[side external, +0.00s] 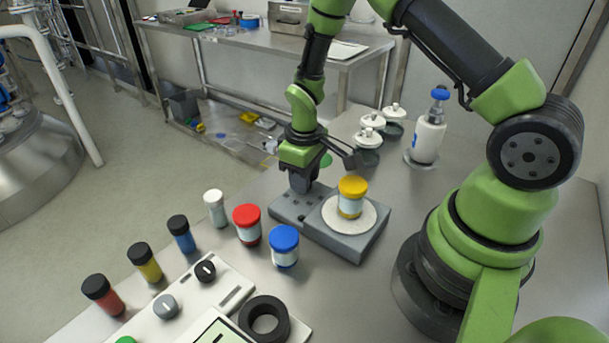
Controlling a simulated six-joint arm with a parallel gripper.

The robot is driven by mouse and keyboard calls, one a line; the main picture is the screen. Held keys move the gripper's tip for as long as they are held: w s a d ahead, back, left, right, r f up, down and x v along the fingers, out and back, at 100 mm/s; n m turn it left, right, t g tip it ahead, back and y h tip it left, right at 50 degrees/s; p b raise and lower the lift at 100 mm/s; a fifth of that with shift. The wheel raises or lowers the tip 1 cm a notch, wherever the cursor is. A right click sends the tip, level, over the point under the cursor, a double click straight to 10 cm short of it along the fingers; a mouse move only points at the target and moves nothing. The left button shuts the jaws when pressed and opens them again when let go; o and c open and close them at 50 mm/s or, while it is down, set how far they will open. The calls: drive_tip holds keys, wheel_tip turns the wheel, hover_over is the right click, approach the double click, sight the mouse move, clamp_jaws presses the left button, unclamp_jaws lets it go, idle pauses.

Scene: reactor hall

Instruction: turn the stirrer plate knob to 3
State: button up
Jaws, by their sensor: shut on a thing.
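The stirrer plate (345,242) is a grey box on the steel bench, with a round white top disc (362,220). A jar with a yellow lid (351,197) stands upright on the disc. My gripper (299,187) points down over the far left part of the stirrer plate, behind the jar. Its dark fingers are shut on the knob there. The fingers hide the knob, so its pointer and the number it stands at cannot be read.
A red-lidded jar (247,224), a blue-lidded jar (284,246) and several capped vials stand left of the plate. A white panel (228,283) with knobs and a black ring (264,321) are in front. A white bottle (429,133) and white-lidded pots (368,137) stand behind.

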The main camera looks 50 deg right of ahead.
drive_tip(key=m, duration=1.1)
drive_tip(key=shift+m, duration=0.3)
drive_tip(key=m, duration=1)
drive_tip(key=shift+m, duration=0.4)
drive_tip(key=o, duration=0.9)
drive_tip(key=shift+r, duration=0.1)
wheel_tip(320, 180, up, 10)
drive_tip(key=shift+f, duration=0.1)
